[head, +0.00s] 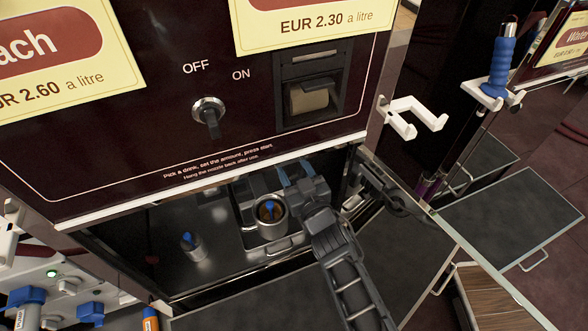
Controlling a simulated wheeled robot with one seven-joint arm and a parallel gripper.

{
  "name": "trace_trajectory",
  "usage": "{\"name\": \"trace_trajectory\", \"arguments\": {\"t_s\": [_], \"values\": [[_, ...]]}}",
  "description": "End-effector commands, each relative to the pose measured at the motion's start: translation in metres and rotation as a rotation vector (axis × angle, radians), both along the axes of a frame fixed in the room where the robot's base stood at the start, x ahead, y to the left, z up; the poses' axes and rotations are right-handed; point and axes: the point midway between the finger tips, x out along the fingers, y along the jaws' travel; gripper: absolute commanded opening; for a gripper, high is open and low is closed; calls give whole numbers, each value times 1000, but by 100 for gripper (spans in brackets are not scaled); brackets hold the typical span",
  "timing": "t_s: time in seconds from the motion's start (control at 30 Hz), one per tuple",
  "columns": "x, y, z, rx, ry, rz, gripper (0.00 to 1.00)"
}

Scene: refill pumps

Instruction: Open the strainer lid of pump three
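The pump (190,130) in front of me has a dark red face, and its low front compartment is open. I see no pump number on it. Inside, a grey round cup (271,229) stands towards the right, with a blue knob (269,207) in its brown-looking mouth. It may be the strainer; I cannot tell whether a lid is on it. A smaller grey cylinder (192,250) with a blue top stands to its left. My dark gripper (287,188) is inside the compartment, just behind and right of the cup. Its fingertips are not clear, and contact cannot be judged.
The compartment's metal floor (155,232) is bare on the left. The pump's lower edge (210,184) hangs over the opening. A white nozzle hook (412,116) sticks out on the right, with a blue-handled nozzle (499,62) beyond. Blue-topped fittings (26,297) stand lower left.

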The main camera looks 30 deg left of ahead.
Motion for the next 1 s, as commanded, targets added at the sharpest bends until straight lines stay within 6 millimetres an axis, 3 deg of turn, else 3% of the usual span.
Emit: {"name": "trace_trajectory", "arguments": {"t_s": [0.1, 0.37, 0.8, 1.0], "values": [[0, 0, 0, 0, 0, 0, 64], [-1, -1, 0, 0, 0, 0, 64], [-38, -46, 3, 0, 1, -3, 64], [-49, -58, 1, -1, 1, -1, 64]]}}
